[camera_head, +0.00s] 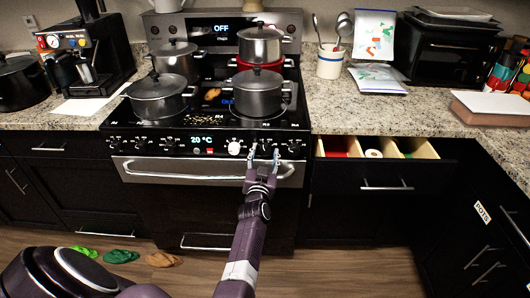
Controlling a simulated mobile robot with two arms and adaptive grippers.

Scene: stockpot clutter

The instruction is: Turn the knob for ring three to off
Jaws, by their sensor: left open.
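The stove (206,120) stands in the middle of the head view, with a row of small knobs along its front panel. A pale knob (234,148) is right of the lit "20 °C" display. Dark knobs (140,143) sit on the left of the panel, and others at the right are partly covered by my gripper. I cannot tell which knob belongs to ring three; the labels are too small to read. My left gripper (264,157) is open in front of the right part of the panel, just right of the pale knob. Contact with a knob cannot be made out. My right gripper is out of view.
Several steel pots, among them a front-left pot (158,96) and a front-right pot (258,92), stand on the hob. The oven handle (190,176) runs below the panel. An open drawer (375,172) juts out on the right. Colored clogs (121,257) lie on the floor.

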